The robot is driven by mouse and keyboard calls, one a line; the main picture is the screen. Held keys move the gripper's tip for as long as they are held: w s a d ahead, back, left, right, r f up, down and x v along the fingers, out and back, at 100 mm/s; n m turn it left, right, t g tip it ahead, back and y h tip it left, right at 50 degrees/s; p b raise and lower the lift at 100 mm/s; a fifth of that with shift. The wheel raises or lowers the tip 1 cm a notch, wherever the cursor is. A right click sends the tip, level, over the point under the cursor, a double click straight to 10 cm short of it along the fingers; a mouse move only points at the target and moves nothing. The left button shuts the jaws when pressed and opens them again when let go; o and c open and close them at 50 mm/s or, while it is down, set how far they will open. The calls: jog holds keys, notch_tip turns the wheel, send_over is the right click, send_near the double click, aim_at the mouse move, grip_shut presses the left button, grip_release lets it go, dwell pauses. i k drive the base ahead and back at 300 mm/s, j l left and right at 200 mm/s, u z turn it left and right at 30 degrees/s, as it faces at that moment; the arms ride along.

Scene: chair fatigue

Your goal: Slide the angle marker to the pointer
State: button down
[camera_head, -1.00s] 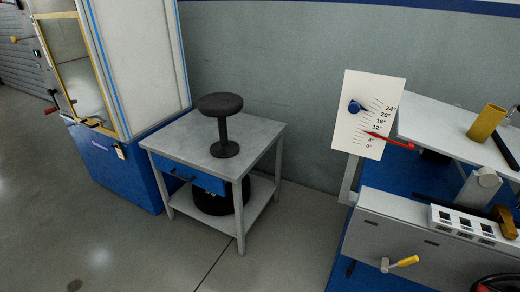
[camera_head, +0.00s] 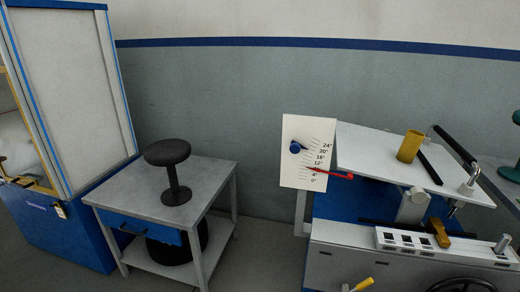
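A white angle plate (camera_head: 291,174) with a degree scale from 0° to 24° stands upright at the left end of the test machine. A blue round knob, which looks like the angle marker (camera_head: 295,147), sits on the plate's left side near the upper marks. A red pointer (camera_head: 336,175) crosses the lower part of the scale and sticks out past the plate's right edge. The blue marker is above the red pointer and apart from it. The exact reading is too small to tell. My gripper is not in view.
The machine has a white tilted board (camera_head: 365,148) with a yellow cylinder (camera_head: 410,146), and a grey front panel (camera_head: 345,262) with a yellow-handled crank (camera_head: 364,284). A grey side table (camera_head: 215,172) with a black stool (camera_head: 168,153) stands left. Floor shows between table and machine.

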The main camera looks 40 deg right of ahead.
aim_at(295, 148)
jog(key=z, duration=1.5)
jog(key=j+u, duration=0.1)
jog(key=j, duration=0.4)
jog(key=i+j+u, duration=0.15)
jog(key=j, duration=0.3)
jog(key=i+j+u, duration=0.1)
jog(key=j, duration=0.4)
